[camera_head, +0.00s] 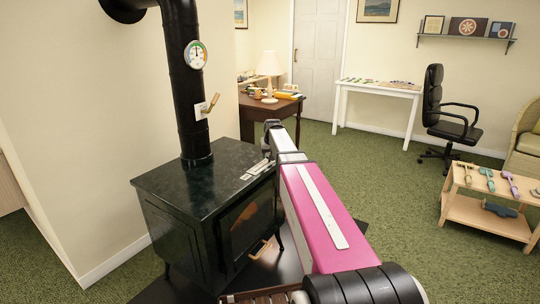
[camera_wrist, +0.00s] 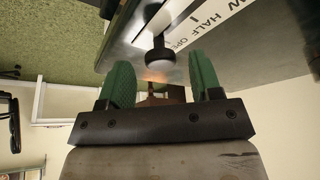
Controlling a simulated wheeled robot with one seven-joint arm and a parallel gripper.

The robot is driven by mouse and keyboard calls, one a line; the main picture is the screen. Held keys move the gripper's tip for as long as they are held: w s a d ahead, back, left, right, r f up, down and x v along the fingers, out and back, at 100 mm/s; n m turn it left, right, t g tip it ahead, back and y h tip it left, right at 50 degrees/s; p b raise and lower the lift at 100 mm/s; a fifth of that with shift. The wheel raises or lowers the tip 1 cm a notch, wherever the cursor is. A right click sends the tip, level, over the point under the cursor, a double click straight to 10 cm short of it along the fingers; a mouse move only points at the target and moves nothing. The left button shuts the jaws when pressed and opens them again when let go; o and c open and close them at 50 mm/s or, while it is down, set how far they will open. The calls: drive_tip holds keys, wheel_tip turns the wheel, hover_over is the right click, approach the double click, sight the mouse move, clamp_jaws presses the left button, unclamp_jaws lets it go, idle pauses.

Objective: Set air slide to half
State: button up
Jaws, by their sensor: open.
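The air slide shows in the wrist view as a dark round knob (camera_wrist: 160,62) on a metal stem, at the edge of the stove. My gripper (camera_wrist: 162,80) is open. Its two green fingers stand apart on either side of the knob in the picture; I cannot tell whether either touches it. In the head view the black stove (camera_head: 185,185) has small white labels (camera_head: 256,169) at its top right edge. My arm hides the slide and gripper there.
A black flue pipe (camera_head: 185,85) with a round gauge (camera_head: 196,54) and a handled damper (camera_head: 207,106) rises from the stove. A brown desk with a lamp (camera_head: 269,75) stands behind. A low wooden table (camera_head: 485,208) with tools is at right. Green carpet lies open between.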

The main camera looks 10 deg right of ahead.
sight(264, 164)
drive_tip(key=shift+f, duration=0.1)
clamp_jaws()
drive_tip(key=shift+s+a, duration=1.4)
drive_tip(key=shift+a, duration=0.05)
unclamp_jaws()
drive_tip(key=v, duration=1.1)
